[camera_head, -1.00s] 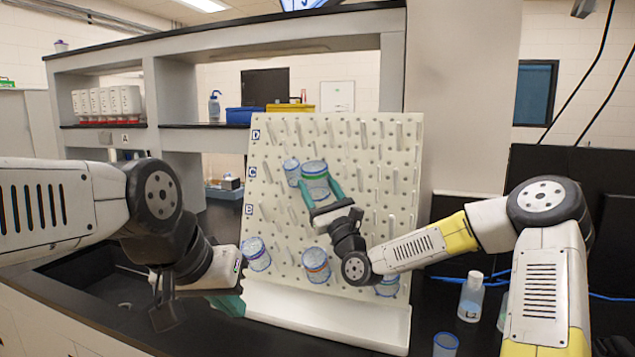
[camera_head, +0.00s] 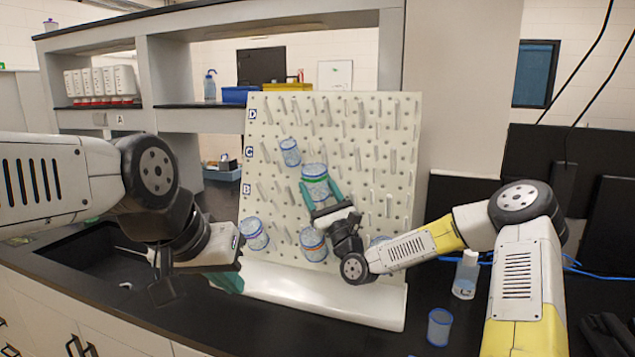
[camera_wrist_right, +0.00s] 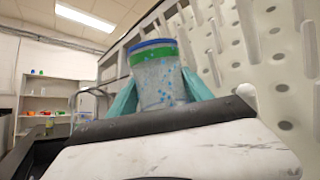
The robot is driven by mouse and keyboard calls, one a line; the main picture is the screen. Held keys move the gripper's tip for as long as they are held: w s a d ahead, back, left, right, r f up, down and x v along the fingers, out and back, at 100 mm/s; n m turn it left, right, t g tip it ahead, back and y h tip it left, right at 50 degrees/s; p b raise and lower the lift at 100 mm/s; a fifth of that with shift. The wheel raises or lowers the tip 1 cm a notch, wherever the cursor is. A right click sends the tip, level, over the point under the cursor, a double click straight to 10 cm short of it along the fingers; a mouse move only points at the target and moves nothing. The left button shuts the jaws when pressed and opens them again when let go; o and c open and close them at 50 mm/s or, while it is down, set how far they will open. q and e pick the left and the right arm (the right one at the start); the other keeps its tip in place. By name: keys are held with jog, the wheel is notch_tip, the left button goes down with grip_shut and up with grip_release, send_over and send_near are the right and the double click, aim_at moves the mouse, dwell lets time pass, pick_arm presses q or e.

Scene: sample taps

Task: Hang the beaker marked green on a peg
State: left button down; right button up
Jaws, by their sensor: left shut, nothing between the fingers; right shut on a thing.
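The beaker marked green (camera_head: 315,180) is held at the front of the white pegboard (camera_head: 345,112). It has a green band near its rim and also shows in the right wrist view (camera_wrist_right: 157,85). My right gripper (camera_head: 322,196) is shut on it, with teal fingers on both sides. The beaker looks roughly upright, mouth up. Whether it touches a peg cannot be told. My left gripper (camera_head: 232,282) is shut and empty at the pegboard's lower left, its fingers partly hidden.
A loose beaker (camera_head: 439,327) and a bottle (camera_head: 466,276) stand on the black bench at right. Several pegs are bare.

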aim_at(319, 199)
jog(key=shift+w+d+f, duration=0.1)
jog(key=shift+w+f, duration=0.2)
jog(key=shift+f, duration=0.65)
jog(key=shift+w+d+f, duration=0.1)
jog(key=shift+w+f, duration=0.15)
jog(key=shift+f, duration=0.7)
jog(key=o, duration=1.4)
